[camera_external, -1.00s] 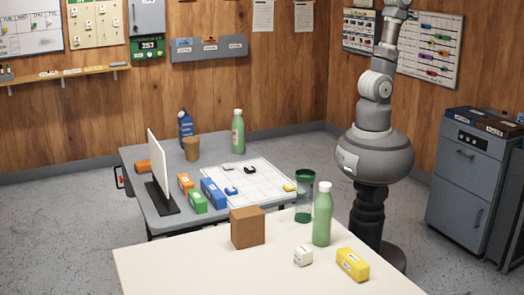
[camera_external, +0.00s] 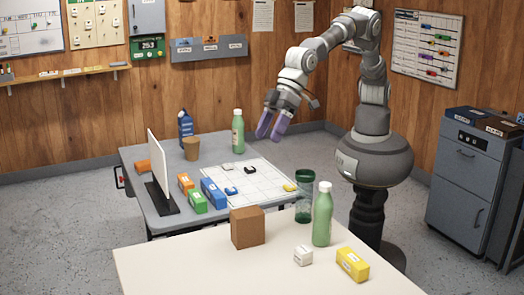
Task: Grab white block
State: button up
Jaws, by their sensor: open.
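A small white block (camera_external: 303,255) sits on the near cream table, between a brown box and a yellow block. It has dark marks on its side. My gripper (camera_external: 270,128) hangs in the air over the back right of the grey table, well above and behind the white block. Its two purple fingers point down and stand apart with nothing between them.
On the cream table (camera_external: 180,270) stand a brown box (camera_external: 248,227), a green bottle (camera_external: 322,215), a dark green tumbler (camera_external: 304,196) and a yellow block (camera_external: 352,264). The grey table (camera_external: 150,213) holds colored blocks, a white panel (camera_external: 158,160) and another green bottle (camera_external: 238,132).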

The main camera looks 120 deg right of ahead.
jog(key=n+g+h, duration=0.1)
jog(key=g+h, duration=0.1)
send_over(303, 245)
jog(key=s, duration=0.1)
notch_tip(303, 245, down, 22)
jog(key=f+b, duration=0.1)
jog(key=f, duration=0.1)
jog(key=f+b, duration=0.1)
jog(key=f, duration=0.1)
jog(key=f+b, duration=0.1)
jog(key=f, duration=0.2)
jog(key=shift+s+d, duration=0.1)
jog(key=shift+s, duration=0.25)
jog(key=b+x, duration=0.2)
jog(key=x, duration=0.3)
jog(key=shift+f, duration=0.15)
jog(key=c, duration=1.1)
